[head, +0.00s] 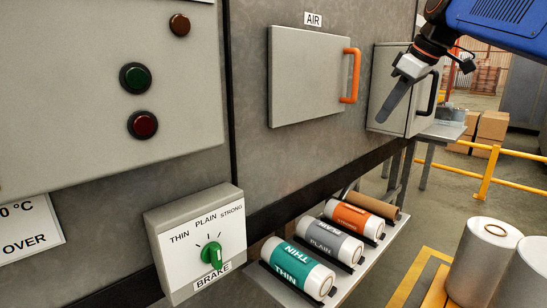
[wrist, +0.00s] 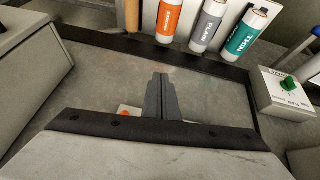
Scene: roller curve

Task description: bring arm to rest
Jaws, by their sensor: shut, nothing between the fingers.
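My gripper (head: 388,112) hangs at the upper right in the head view, at the end of my blue arm, its long grey fingers together and pointing down and to the left. It appears in front of the small grey door with a black handle (head: 429,93); whether it touches the door cannot be told. In the wrist view the fingers (wrist: 160,82) also lie together, with nothing between them.
An AIR door (head: 300,80) with an orange handle (head: 351,75) is closed. A brake box (head: 200,240) has a green knob. Teal, grey and orange rolls lie on a rack (head: 372,258). White drums (head: 480,262) and a yellow rail (head: 488,172) stand right.

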